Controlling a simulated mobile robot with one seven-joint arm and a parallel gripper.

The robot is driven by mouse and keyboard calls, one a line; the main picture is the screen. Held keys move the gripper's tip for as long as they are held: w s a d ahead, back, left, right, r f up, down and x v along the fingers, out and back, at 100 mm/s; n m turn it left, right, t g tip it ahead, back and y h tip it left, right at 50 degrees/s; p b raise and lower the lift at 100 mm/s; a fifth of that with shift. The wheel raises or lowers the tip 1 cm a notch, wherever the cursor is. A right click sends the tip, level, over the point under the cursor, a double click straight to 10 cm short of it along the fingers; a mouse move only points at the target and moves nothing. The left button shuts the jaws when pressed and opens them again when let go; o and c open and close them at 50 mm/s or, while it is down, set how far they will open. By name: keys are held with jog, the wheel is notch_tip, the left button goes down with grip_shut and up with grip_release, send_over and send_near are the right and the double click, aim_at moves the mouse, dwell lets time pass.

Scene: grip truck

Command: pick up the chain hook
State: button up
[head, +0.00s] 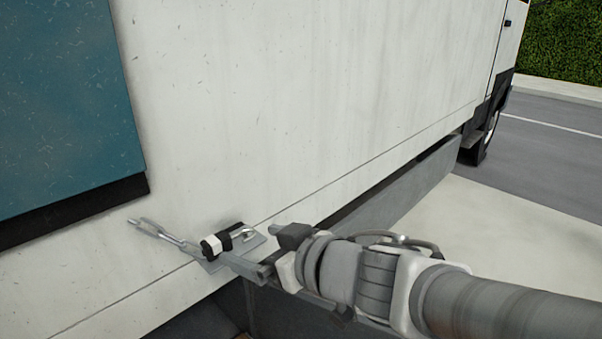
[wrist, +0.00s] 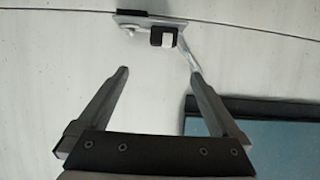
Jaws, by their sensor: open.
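A small grey metal plate (head: 258,243) is fixed low on the truck's pale side. A black-and-white block (head: 212,247) sits at it, and a thin silver rod (head: 160,233) slants up to the left. I cannot tell clearly which part is the chain hook. In the wrist view the block (wrist: 163,37) and the rod (wrist: 186,54) show ahead of the fingertips. My gripper (head: 249,247) is open and empty, pointing at the truck's side. In the wrist view my gripper (wrist: 158,73) has its right finger overlapping the rod's lower end; contact is unclear.
The truck's pale wall (head: 320,90) rises close behind the fitting. A blue panel (head: 65,100) with a dark lower edge is at upper left. A grey skirt (head: 400,190) runs below the wall. Open pavement (head: 510,240) lies to the right.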

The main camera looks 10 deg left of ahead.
aim_at(214, 237)
jog(key=x, duration=1.2)
jog(key=shift+s+f, duration=0.1)
jog(key=shift+f, duration=0.1)
jog(key=x, duration=0.1)
jog(key=b+x, duration=0.1)
jog(key=x, duration=0.1)
jog(key=f+b+x, duration=0.1)
jog(key=shift+s+a, duration=0.2)
jog(key=shift+w+a+f+b, duration=0.1)
jog(key=shift+w+a+b, duration=0.2)
jog(key=shift+a, duration=0.05)
jog(key=c, duration=1.5)
